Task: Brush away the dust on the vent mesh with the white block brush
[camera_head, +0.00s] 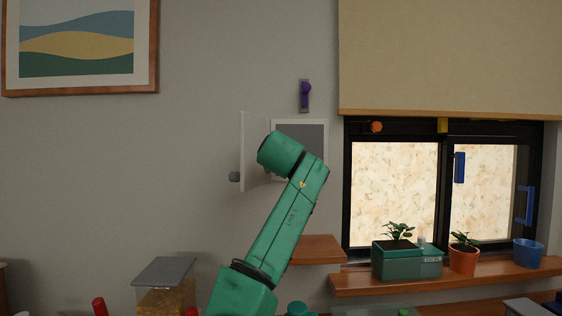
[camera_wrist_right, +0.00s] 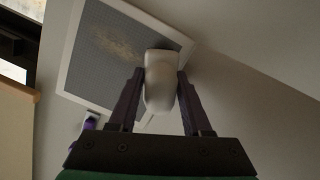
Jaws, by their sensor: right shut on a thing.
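The vent mesh (camera_head: 313,134) is a grey panel in a white frame on the wall, partly hidden by my right arm in the head view. In the wrist view the mesh (camera_wrist_right: 88,72) fills the upper left, with a tan dust patch (camera_wrist_right: 117,45) on it. My right gripper (camera_wrist_right: 159,75) is shut on the white block brush (camera_wrist_right: 159,90). The gripper and brush are hidden in the head view. My left gripper is out of view.
A white hinged door (camera_head: 248,150) with a grey knob (camera_head: 234,177) stands open left of the vent. A purple latch (camera_head: 305,95) sits above. A wooden shelf (camera_head: 318,249) is below. Right are a window, a green planter (camera_head: 405,262) and pots on a sill (camera_head: 450,279).

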